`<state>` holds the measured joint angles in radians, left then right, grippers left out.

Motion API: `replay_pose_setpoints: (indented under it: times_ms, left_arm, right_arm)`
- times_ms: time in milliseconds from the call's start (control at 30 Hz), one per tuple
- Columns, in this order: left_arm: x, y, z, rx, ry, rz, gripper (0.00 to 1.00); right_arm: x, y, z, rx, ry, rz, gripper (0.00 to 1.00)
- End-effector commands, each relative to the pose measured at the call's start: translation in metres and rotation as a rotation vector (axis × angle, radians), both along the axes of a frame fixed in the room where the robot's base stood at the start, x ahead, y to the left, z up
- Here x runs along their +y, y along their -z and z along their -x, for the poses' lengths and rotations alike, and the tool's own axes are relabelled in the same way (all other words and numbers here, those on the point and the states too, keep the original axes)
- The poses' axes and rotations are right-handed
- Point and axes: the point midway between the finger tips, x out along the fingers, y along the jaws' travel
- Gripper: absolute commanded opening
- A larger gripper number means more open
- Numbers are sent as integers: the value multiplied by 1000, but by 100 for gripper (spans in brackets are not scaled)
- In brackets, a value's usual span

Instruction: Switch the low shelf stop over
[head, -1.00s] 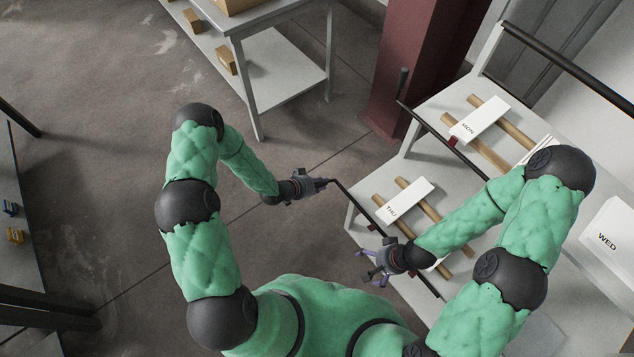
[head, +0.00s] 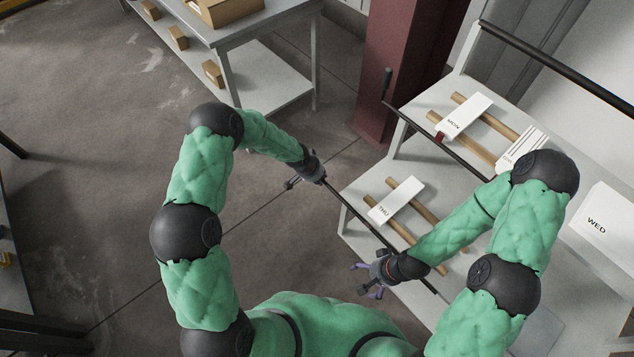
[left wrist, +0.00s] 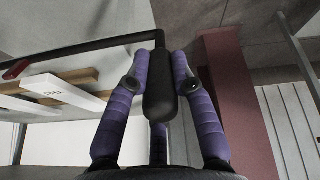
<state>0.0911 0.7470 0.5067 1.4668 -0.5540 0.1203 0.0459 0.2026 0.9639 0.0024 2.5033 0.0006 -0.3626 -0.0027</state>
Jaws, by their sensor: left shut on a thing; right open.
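The low shelf stop is a dark bar (head: 360,216) along the front edge of the lower shelf (head: 352,190). Its black handle (left wrist: 160,92) at the bar's left end sits between my left gripper's purple fingers in the left wrist view. My left gripper (head: 299,182) is shut on that handle; in the head view the gripper hides it. The bar runs off left in the left wrist view, with a red piece (left wrist: 15,70) on it. My right gripper (head: 368,278) is open and empty, near the bar's right part, which my right arm partly covers.
A white THU board (head: 396,200) lies across wooden rails on the lower shelf. The upper shelf holds a MON board (head: 464,114) and another dark bar with an upright handle (head: 387,84). A WED block (head: 603,224) stands right. A red column (head: 395,65) rises behind.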

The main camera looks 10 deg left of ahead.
Motion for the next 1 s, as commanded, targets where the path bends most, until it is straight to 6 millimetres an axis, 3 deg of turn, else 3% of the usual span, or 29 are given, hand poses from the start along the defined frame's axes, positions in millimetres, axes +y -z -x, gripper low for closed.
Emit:
replay_pose_setpoints:
  times_ms: [433,1000]
  left_arm:
    - [-13,-5,-29,169,0,-141,0]
    - [-22,-8,-40,312,-1,-251,0]
  right_arm:
    - [0,34,0,0,0,0,100]
    - [0,44,0,0,0,0,100]
